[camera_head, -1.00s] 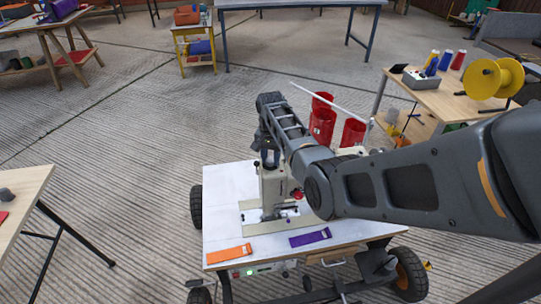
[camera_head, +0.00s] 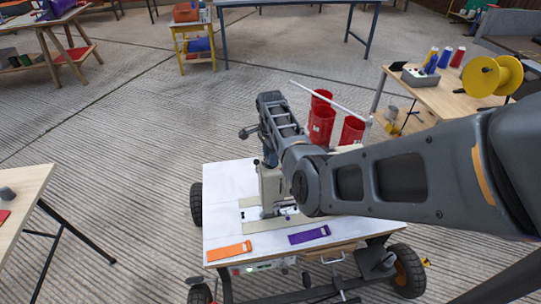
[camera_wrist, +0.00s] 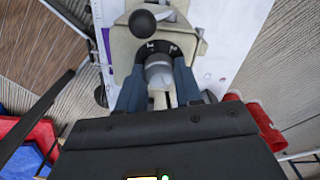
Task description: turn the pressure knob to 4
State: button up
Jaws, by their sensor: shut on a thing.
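A beige sewing machine (camera_head: 272,190) stands on the white-topped cart. In the wrist view its head (camera_wrist: 122,42) carries a grey pressure knob (camera_wrist: 158,72) with a black dial (camera_wrist: 150,50) behind it. White marks show on the dial, but they are too small to read surely. My gripper (camera_wrist: 158,84) has its two blue-grey fingers on either side of the knob, shut on it. A dark round ball (camera_wrist: 142,23) on a short lever shows beyond the dial. In the head view my arm hides the knob and most of the machine's right side.
An orange strip (camera_head: 229,251) and a purple strip (camera_head: 310,235) lie on the front of the cart top (camera_head: 222,215). Red cone-like containers (camera_head: 321,125) stand behind. A side table (camera_head: 440,98) with spools is at right.

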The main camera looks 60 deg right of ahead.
jog(key=shift+d+r, duration=0.1)
dwell(0.3)
jog(key=o, duration=0.8)
notch_tip(320, 180, up, 8)
jog(key=shift+f, duration=0.15)
dwell(0.6)
